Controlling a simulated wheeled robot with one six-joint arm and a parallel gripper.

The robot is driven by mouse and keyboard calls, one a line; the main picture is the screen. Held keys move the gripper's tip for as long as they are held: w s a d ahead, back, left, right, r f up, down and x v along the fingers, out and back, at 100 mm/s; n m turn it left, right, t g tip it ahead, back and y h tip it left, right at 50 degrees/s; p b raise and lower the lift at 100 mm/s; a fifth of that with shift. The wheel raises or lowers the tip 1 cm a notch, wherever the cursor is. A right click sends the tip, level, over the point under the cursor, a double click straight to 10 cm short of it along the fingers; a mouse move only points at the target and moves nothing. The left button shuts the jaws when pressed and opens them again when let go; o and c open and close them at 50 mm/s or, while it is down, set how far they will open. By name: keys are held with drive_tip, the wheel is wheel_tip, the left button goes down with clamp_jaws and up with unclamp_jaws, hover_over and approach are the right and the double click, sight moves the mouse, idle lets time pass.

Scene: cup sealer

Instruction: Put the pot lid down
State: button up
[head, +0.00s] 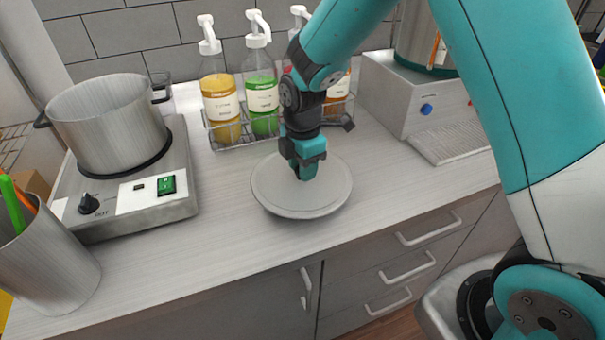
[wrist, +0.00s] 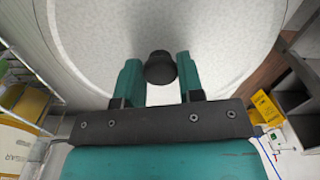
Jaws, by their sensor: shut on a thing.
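The pot lid (head: 325,196) is a round, flat grey disc over the counter in front of the bottle rack in the head view. My gripper (head: 303,172) is above its middle. In the wrist view the pale lid (wrist: 225,50) fills the upper middle, and my gripper (wrist: 160,78) is shut on its dark round knob (wrist: 160,67). I cannot tell whether the lid touches the counter or hangs just above it. The pot (head: 105,125) stands uncovered on the hot plate (head: 150,205) at the left.
A wire rack (head: 228,138) with several pump bottles stands behind the lid. A machine with a blue button (head: 427,108) is at the back right. A metal container (head: 45,262) with utensils stands front left. The counter (head: 215,235) is clear around the lid's front and left.

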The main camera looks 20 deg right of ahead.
drive_tip(key=shift+f, duration=1.65)
drive_tip(key=shift+f, duration=0.15)
drive_tip(key=o, duration=1)
